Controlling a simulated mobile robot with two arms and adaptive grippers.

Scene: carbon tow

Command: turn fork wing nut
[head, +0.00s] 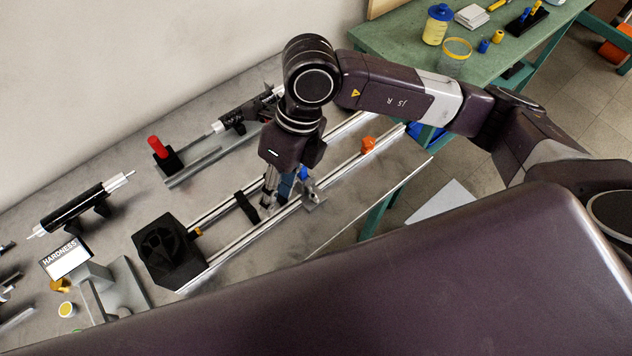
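My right gripper (276,198) points down over a rail frame (222,254) on the grey bench. Its fingers reach down beside a small metal fork-like bracket (312,192) on the near rail. A blue part (304,173) shows at the bracket, close to the fingers. I cannot make out for certain which small part is the wing nut, as the gripper and its arm cover some of this spot. Whether the fingers touch or grip anything is too small to tell. My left gripper is not in view.
A black block (162,254) sits at the rail frame's left end, and an orange knob (368,145) near its right end. A red-handled tool (158,147) and a HARDNESS box (66,259) stand on the bench. A green table (405,42) with jars is behind.

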